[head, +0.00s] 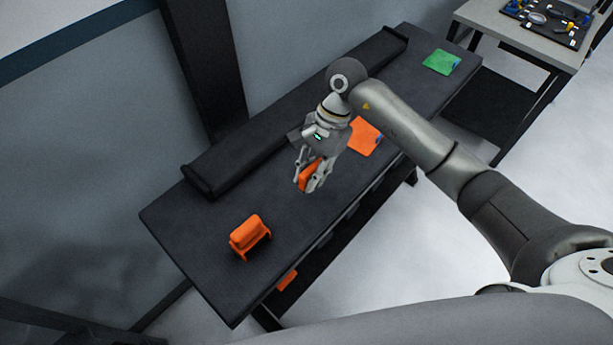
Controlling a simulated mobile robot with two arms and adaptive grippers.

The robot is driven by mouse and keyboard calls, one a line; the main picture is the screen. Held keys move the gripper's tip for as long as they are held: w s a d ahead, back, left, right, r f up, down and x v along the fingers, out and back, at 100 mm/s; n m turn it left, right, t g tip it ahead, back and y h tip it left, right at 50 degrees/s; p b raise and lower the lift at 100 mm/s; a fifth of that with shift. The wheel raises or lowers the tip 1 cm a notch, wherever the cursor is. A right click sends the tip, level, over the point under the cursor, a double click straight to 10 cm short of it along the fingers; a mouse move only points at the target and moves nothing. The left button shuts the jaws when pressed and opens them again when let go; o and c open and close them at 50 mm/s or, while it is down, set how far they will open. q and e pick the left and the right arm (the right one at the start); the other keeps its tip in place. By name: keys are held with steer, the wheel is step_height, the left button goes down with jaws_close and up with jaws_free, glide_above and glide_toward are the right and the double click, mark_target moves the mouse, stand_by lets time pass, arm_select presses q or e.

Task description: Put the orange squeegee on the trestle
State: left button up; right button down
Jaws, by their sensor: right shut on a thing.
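The orange squeegee (309,174) is between the fingers of my right gripper (310,181), which is shut on it. The fingers hide part of it. The gripper points down over the middle of the dark bench; I cannot tell whether the squeegee touches the bench top. A small orange stand with legs (249,234), which looks like the trestle, is on the bench to the lower left of the gripper, apart from it. Its top looks clear. My left gripper is not in view.
The dark bench (210,235) has a long black raised piece (290,115) along its wall side. A flat orange square (364,136) lies just behind my right gripper, and a green square (441,62) lies farther off. A grey table (485,18) stands at the upper right.

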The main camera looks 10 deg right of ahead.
mark_target(306, 183)
steer(key=shift+w+a+f, duration=0.25)
steer(key=shift+w+f, duration=0.25)
steer(key=shift+f, duration=0.15)
steer(key=shift+w+a+f, duration=0.15)
steer(key=shift+w+f, duration=0.15)
steer(key=shift+f, duration=0.2)
step_height(306, 183, down, 2)
steer(key=shift+f+p, duration=0.15)
steer(key=shift+p, duration=0.7)
steer(key=shift+f, duration=0.25)
steer(key=shift+f, duration=0.1)
steer(key=shift+f, duration=0.1)
steer(key=c, duration=1.3)
jaws_free()
steer(key=shift+c, duration=0.2)
